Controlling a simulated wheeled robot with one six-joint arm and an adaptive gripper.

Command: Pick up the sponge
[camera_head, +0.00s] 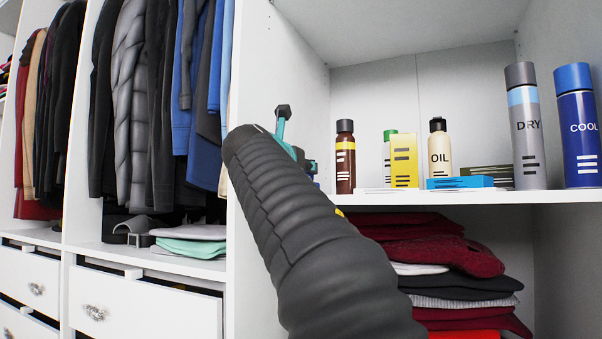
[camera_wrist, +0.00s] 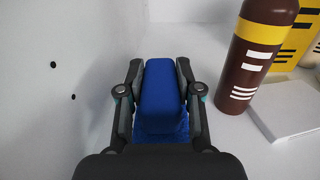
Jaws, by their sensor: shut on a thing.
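The sponge is a blue block (camera_wrist: 162,95) in the wrist view, held between the two fingers of my gripper (camera_wrist: 160,85). The gripper is shut on it, with a finger against each side. In the head view my arm hides most of the gripper (camera_head: 300,155), and a small bit of blue shows beside it at the shelf's left end. The sponge's underside is hidden, so I cannot tell whether it touches the shelf.
A brown bottle (camera_wrist: 256,55) with a yellow band stands close to the right of the gripper, beside a flat white box (camera_wrist: 285,110). A white side wall (camera_wrist: 60,110) is on the left. An oil bottle (camera_head: 438,155) and tall spray cans (camera_head: 525,130) stand farther right on the shelf.

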